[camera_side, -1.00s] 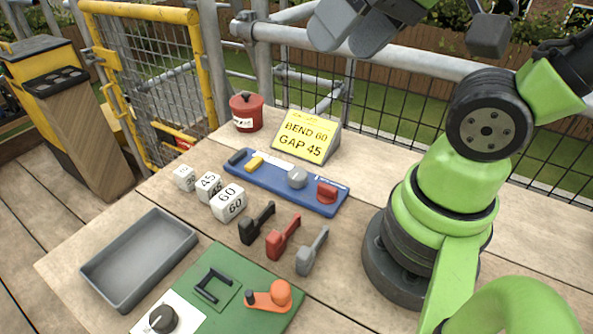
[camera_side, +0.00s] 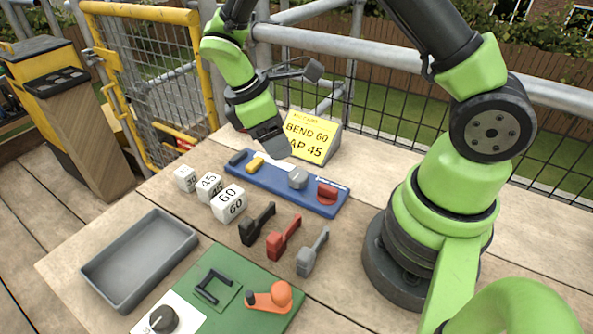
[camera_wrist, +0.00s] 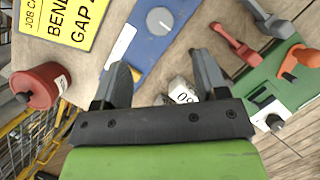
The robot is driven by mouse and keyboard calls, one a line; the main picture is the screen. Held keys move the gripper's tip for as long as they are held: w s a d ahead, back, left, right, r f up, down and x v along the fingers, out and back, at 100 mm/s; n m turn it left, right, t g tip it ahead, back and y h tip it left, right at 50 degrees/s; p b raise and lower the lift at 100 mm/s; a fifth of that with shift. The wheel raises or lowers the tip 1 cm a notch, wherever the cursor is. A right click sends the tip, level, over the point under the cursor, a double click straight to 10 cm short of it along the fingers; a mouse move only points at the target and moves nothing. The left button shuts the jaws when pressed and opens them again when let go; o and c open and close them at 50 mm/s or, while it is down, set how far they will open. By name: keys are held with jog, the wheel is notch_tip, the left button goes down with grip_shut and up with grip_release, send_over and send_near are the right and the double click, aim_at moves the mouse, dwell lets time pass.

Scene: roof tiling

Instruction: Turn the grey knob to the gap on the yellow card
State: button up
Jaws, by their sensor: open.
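The grey knob (camera_side: 298,178) sits on the blue board (camera_side: 285,193), between a yellow block and a red part. In the wrist view the grey knob (camera_wrist: 160,20) lies beyond my fingertips, a pale line across its round top. The yellow card (camera_side: 307,138) stands tilted behind the board and reads "BEND 60"; the gripper partly covers its "GAP 45" line. The wrist view shows part of the card (camera_wrist: 66,18). My gripper (camera_side: 272,146) is above the board's back edge, left of the knob.
White number blocks (camera_side: 228,203) stand left of the board. Black, red and grey tools (camera_side: 284,237) lie in front. A grey tray (camera_side: 140,258), a green board (camera_side: 240,314) with a black dial (camera_side: 163,319), and a red pot (camera_wrist: 42,87) are also on the table.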

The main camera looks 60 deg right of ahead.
aim_at(297, 174)
jog(key=x, duration=1)
jog(key=c, duration=0.9)
